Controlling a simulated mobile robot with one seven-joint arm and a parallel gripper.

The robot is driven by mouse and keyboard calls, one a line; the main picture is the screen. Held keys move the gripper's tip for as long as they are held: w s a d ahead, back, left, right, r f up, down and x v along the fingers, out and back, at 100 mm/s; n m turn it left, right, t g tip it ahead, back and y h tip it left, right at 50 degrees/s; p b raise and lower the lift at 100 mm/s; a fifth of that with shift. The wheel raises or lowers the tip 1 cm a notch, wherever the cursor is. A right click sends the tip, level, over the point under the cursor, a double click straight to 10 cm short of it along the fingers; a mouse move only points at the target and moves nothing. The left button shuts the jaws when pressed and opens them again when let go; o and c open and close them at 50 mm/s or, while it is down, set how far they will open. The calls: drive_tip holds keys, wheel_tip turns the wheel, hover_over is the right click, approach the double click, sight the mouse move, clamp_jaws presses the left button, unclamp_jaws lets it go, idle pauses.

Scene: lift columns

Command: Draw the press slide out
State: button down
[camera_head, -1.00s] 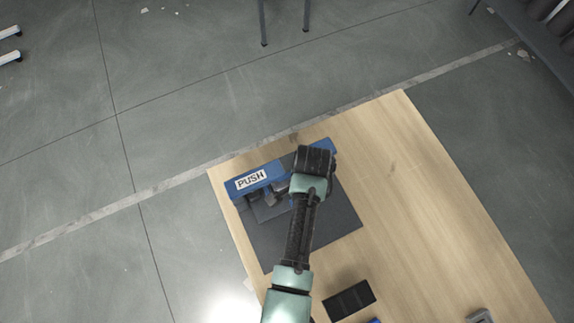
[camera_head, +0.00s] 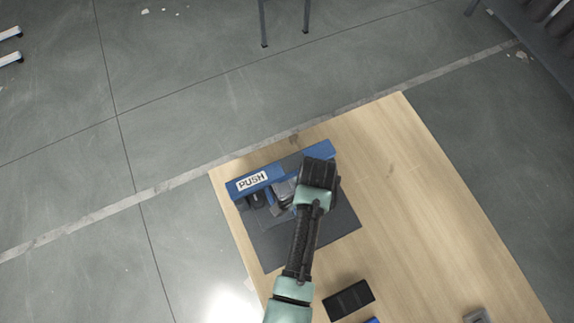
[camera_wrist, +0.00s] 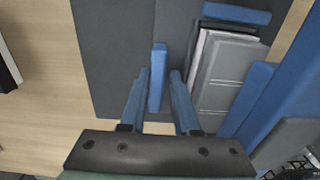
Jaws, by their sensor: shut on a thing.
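The press has a blue beam (camera_head: 288,166) with a white PUSH label (camera_head: 251,181) and sits on a dark grey mat (camera_head: 288,245). In the wrist view, a light grey panelled block (camera_wrist: 222,75) lies beside the blue frame (camera_wrist: 268,92). A narrow upright blue bar (camera_wrist: 157,62) stands left of this block. My gripper (camera_wrist: 158,75) has its two blue fingers on either side of that bar and is shut on it. In the head view my wrist hides the fingers and part of the press. I cannot tell how far the slide is out.
The press stands near the far left corner of a wooden table (camera_head: 420,200). A black tray (camera_head: 348,300) lies nearer, beside my arm, and a grey object (camera_head: 478,316) sits at the bottom right. The table's right side is clear.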

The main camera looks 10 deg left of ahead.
sight(326, 242)
drive_tip(key=shift+s+d+f+p, duration=0.15)
drive_tip(key=shift+s+d+p, duration=0.7)
drive_tip(key=shift+s, duration=0.55)
drive_tip(key=shift+s+d+f+p, duration=0.2)
drive_tip(key=shift+s+d+p, duration=0.3)
drive_tip(key=shift+s+d, duration=0.75)
drive_tip(key=shift+s+d+f+p, duration=0.15)
drive_tip(key=shift+s+d+p, duration=0.6)
drive_tip(key=shift+s, duration=0.75)
drive_tip(key=c, duration=0.9)
unclamp_jaws()
drive_tip(key=shift+r, duration=0.1)
drive_tip(key=r+p, duration=0.7)
drive_tip(key=shift+w+a+r, duration=0.1)
drive_tip(key=shift+w+r, duration=0.05)
drive_tip(key=shift+w, duration=0.25)
